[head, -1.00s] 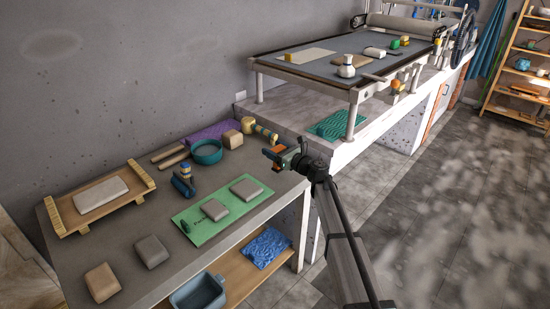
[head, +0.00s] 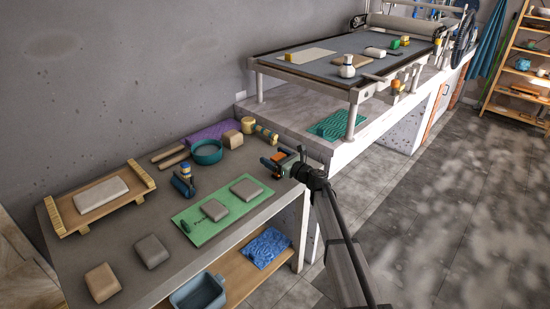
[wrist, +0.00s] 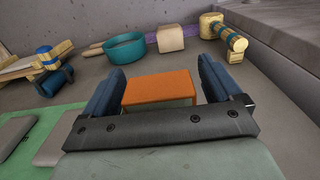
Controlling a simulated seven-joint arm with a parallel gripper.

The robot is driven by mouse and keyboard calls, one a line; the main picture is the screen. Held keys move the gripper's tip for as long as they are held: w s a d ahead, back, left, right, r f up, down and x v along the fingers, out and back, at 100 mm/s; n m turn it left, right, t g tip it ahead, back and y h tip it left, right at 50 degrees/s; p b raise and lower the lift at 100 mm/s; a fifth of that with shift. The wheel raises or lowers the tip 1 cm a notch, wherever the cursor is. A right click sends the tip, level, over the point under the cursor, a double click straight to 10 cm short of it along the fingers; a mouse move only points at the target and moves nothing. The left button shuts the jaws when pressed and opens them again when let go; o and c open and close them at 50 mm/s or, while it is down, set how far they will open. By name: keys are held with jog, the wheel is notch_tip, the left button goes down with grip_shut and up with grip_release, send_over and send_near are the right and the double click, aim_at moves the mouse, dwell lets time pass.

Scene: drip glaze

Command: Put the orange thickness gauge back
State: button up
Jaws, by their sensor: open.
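The orange thickness gauge (wrist: 160,88) is a flat-topped orange block. In the wrist view it lies between the two fingers of my gripper, close to both. In the head view only a small orange part (head: 268,163) shows beside my gripper (head: 279,160), at the right edge of the grey worktable (head: 165,268). My gripper is open, with its dark blue fingers on either side of the gauge. The gauge's underside and near end are hidden by the gripper body.
A green mat (head: 205,226) with grey slabs lies left of my gripper. A teal ring (head: 207,152), a beige block (head: 232,139) and a yellow-and-teal roller (head: 266,133) stand behind. A higher bench (head: 300,118) rises beyond the table's right end.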

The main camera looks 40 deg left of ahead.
jog(key=shift+r, duration=0.1)
jog(key=shift+d, duration=0.25)
jog(key=d, duration=1.1)
jog(key=shift+d, duration=0.25)
jog(key=s+d+f+n+h, duration=0.3)
jog(key=d+f+n+h, duration=0.35)
jog(key=d+f, duration=2)
jog(key=s+d+f+n+g+h, duration=0.1)
jog(key=s+d+f+h, duration=0.1)
jog(key=s+d+f, duration=0.3)
jog(key=s+d+f+n+h, duration=0.1)
jog(key=s+d+f+n, duration=0.1)
jog(key=d+f, duration=0.35)
jog(key=s+d+f+n+g+h, duration=0.1)
jog(key=s+d+f+h, duration=0.15)
jog(key=d, duration=0.55)
jog(key=s+d+f+n+g+h, duration=0.2)
jog(key=s+d+f+n+h, duration=0.1)
jog(key=s+d, duration=0.9)
jog(key=s+d+f+n+g+h, duration=0.2)
jog(key=s+d+f+n+h, duration=0.1)
jog(key=s+d, duration=1)
jog(key=shift+s+n+g, duration=0.25)
jog(key=shift+n+g, duration=0.15)
jog(key=shift+n, duration=0.35)
